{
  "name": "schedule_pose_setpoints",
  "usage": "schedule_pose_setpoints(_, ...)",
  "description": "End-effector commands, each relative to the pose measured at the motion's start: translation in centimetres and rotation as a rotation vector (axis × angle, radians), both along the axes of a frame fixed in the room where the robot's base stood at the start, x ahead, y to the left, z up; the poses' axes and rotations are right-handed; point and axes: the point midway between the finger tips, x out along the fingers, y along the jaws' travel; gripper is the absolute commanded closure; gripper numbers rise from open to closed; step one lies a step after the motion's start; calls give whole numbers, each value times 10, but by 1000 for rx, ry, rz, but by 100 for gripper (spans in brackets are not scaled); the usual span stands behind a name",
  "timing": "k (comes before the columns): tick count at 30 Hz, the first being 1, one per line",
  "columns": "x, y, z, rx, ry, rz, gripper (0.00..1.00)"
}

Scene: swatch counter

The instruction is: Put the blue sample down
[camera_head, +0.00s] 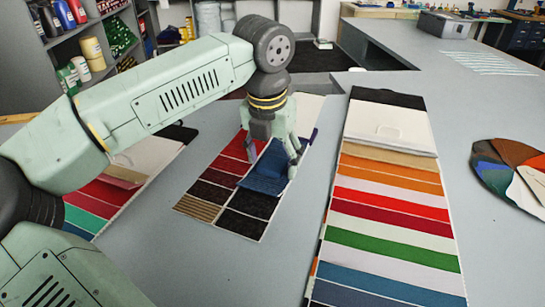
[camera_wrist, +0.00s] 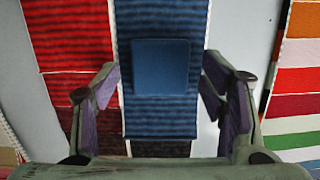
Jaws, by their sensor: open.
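The blue sample (camera_wrist: 160,67) is a plain blue square. In the wrist view it lies within the outline of a larger ribbed blue swatch (camera_wrist: 160,118); whether it touches that swatch I cannot tell. My gripper (camera_wrist: 161,80) is open, with one finger on each side of the sample and a visible gap to it. In the head view my gripper (camera_head: 272,158) points down over a card of red and black swatches (camera_head: 208,192). Blue material (camera_head: 262,184) shows below and between the fingers there, and they partly hide it.
A long striped card (camera_head: 386,198) lies to the right, with bare grey counter (camera_head: 300,225) between. Another colour card (camera_head: 98,197) lies at the left, partly behind my arm. A round colour fan (camera_head: 515,172) lies at the far right. Shelves (camera_head: 90,50) stand at the back left.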

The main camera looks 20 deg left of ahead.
Motion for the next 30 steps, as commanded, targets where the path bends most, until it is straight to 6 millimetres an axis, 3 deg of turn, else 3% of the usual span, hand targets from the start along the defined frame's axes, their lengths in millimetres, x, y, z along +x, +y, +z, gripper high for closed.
schedule_pose_setpoints(8,0,0,5,0,0,0,35)
schedule_pose_setpoints(19,-8,1,61,1,0,0,35)
schedule_pose_setpoints(24,-11,2,76,0,1,0,35)
schedule_pose_setpoints(30,-11,2,78,0,1,0,35)
